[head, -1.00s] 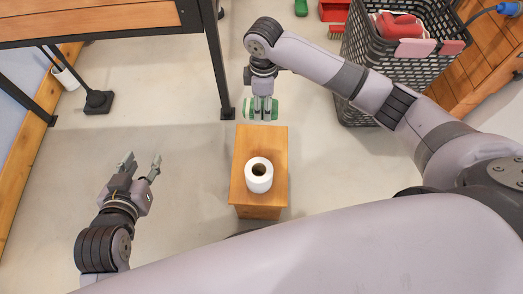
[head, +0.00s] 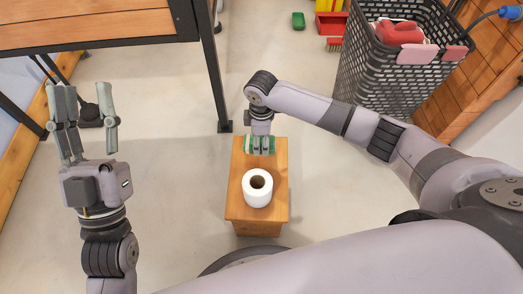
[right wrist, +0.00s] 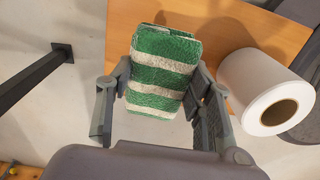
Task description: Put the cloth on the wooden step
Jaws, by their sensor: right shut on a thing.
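The cloth is a folded green and white striped bundle (right wrist: 163,72), gripped between the fingers of my right gripper (head: 261,150). Only small green parts of it show in the head view. The wooden step (head: 238,206) is a light brown block on the floor. My right gripper points down at the step's far end, with the cloth over or against its top; I cannot tell whether it touches. My left gripper (head: 86,112) is open and empty, well left of the step.
A white paper roll (head: 257,188) stands on the step, nearer than the cloth. A grey basket (head: 387,75) with red items stands at the back right. A table with a black leg (head: 212,75) is at the back left. Floor left of the step is clear.

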